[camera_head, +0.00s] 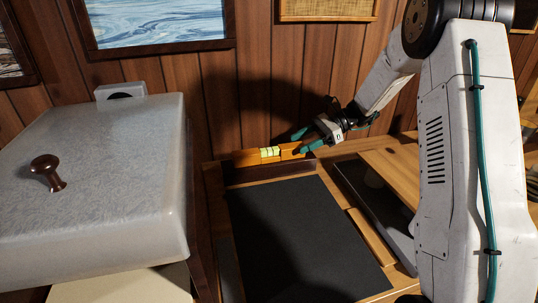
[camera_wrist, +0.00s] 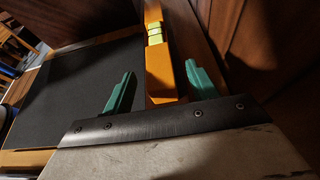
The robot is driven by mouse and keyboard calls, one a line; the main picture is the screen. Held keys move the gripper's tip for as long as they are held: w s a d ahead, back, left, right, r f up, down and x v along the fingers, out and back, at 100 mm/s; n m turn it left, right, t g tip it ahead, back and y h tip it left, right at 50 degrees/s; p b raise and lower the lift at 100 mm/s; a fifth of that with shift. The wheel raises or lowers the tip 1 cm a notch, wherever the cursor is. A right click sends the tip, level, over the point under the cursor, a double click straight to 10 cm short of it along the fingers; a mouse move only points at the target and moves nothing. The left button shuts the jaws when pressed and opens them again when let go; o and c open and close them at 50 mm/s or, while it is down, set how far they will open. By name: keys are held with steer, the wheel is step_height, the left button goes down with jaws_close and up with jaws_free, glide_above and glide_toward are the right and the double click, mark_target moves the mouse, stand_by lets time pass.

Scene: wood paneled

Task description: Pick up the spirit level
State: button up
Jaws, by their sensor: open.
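The spirit level (camera_head: 246,157) is an orange-yellow bar with a yellow-green vial in its middle.
A dark mat (camera_head: 300,235) covers the desk's middle and is bare. A large pale box with a brown knob (camera_head: 48,173) stands at the left. A framed picture (camera_head: 155,22) hangs on the wall. A wooden panel (camera_head: 392,170) lies right of the mat.

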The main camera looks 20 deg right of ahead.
mark_target(288, 146)
steer(key=x, duration=0.5)
steer(key=shift+a+f, duration=0.15)
steer(key=c, duration=1.1)
steer(key=shift+c, duration=0.2)
steer(key=shift+r, duration=0.7)
step_height(288, 146, up, 2)
steer(key=shift+r, duration=0.15)
steer(key=s+d+r, duration=0.1)
steer(key=s+d, duration=0.3)
steer(key=s, duration=1.1)
steer(key=shift+s, duration=0.3)
steer(key=shift+r, duration=0.15)
